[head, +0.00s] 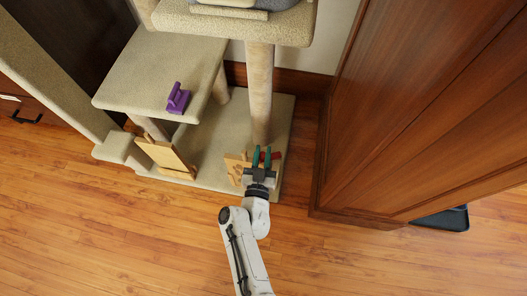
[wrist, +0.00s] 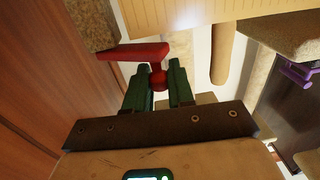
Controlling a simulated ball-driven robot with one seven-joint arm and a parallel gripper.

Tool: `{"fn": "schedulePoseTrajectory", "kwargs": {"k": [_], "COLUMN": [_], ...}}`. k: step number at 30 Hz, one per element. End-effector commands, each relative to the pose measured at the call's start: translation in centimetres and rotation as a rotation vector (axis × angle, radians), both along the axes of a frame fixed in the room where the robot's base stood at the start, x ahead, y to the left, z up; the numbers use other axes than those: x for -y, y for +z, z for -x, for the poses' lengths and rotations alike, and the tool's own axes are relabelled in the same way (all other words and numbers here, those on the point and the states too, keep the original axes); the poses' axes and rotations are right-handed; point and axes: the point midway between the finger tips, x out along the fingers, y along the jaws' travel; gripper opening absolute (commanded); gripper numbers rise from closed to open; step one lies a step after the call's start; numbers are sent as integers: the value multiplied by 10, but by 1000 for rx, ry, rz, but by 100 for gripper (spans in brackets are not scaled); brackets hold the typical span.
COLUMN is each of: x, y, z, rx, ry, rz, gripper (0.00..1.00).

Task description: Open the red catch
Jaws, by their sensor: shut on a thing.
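The red catch (head: 276,155) shows in the head view just right of my gripper's fingers, low on the cat tree's base. In the wrist view the red catch (wrist: 130,52) is a flat red bar reaching left, with a round red knob at its right end. My gripper (head: 262,153) has green fingers and is shut on the knob, one finger on each side, as the wrist view of my gripper (wrist: 160,77) shows. A light wooden board (head: 236,162) stands by the catch, partly hidden behind my gripper in the head view.
The carpeted cat tree has a post (head: 260,95) behind my gripper and a shelf (head: 135,75) with a purple object (head: 178,98). Another wooden piece (head: 166,156) stands on the left of its base. A tall wooden cabinet (head: 420,100) is close on the right. The front floor (head: 110,240) is clear.

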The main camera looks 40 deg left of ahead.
Motion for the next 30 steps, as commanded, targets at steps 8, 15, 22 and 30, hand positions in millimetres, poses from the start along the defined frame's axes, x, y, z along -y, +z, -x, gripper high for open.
{"fn": "schedulePoseTrajectory", "kwargs": {"k": [8,15,22,30], "x": [-14,-18,-18,-18], "y": [5,5,7,9], "z": [-8,-13,-17,-18], "rx": [8,11,13,15], "ry": [-205,-341,-408,-424], "rz": [-13,-12,-13,-13], "gripper": [0,0,0,0]}}
